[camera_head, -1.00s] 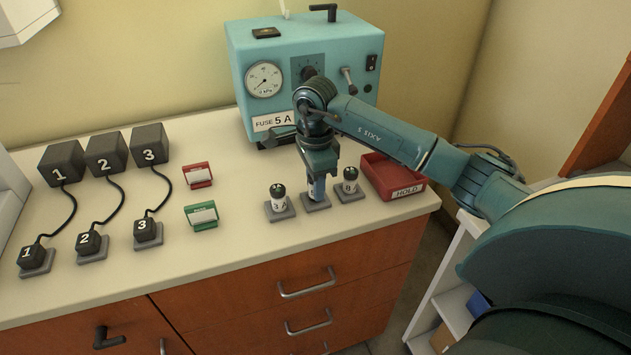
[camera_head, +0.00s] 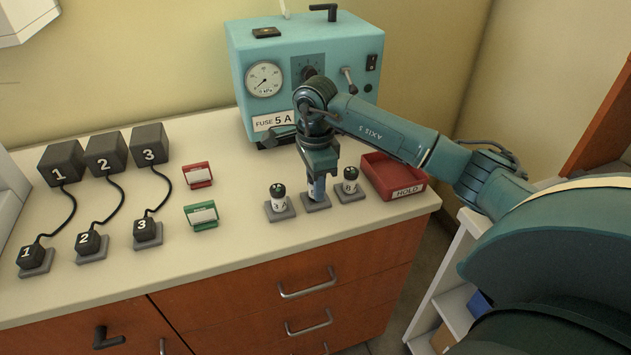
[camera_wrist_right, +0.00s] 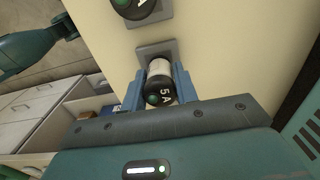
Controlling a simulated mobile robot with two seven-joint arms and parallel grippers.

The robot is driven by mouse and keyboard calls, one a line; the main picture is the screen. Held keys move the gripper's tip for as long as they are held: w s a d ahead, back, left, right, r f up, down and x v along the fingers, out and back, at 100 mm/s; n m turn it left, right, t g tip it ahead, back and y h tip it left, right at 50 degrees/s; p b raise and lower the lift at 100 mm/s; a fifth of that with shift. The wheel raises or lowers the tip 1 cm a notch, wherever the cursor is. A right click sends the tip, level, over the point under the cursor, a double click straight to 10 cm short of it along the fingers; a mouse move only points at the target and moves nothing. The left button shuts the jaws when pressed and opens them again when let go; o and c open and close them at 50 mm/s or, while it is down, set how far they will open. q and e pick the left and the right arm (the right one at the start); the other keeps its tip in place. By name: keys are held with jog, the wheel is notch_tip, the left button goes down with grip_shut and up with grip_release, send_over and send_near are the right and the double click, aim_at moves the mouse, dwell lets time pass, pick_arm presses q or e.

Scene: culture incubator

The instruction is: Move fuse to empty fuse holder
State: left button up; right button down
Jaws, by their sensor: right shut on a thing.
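My right gripper (camera_head: 317,183) points down over the middle grey fuse holder (camera_head: 327,203) on the counter. In the right wrist view its blue fingers are shut on a white and black fuse (camera_wrist_right: 160,82) marked 5 A, with a green dot on its cap. The fuse's holder base (camera_wrist_right: 146,48) shows right behind it; I cannot tell if the fuse is fully seated. A 3 A fuse (camera_head: 279,198) stands upright in the left holder (camera_head: 287,215). Another fuse (camera_head: 350,182), its mark starting with 8, stands in the right holder (camera_head: 357,197). My left gripper is not in view.
A red HOLD tray (camera_head: 408,191) lies right of the holders. A teal device (camera_head: 340,50) labelled FUSE 5 A stands behind. Red (camera_head: 198,175) and green (camera_head: 201,216) card stands and numbered black boxes (camera_head: 105,152) with cables are at the left.

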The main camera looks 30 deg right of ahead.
dwell(0.4)
jog(key=shift+f+b, duration=0.5)
jog(key=c, duration=1)
grip_release()
jog(key=shift+r, duration=0.15)
notch_tip(320, 180, up, 13)
dwell(0.3)
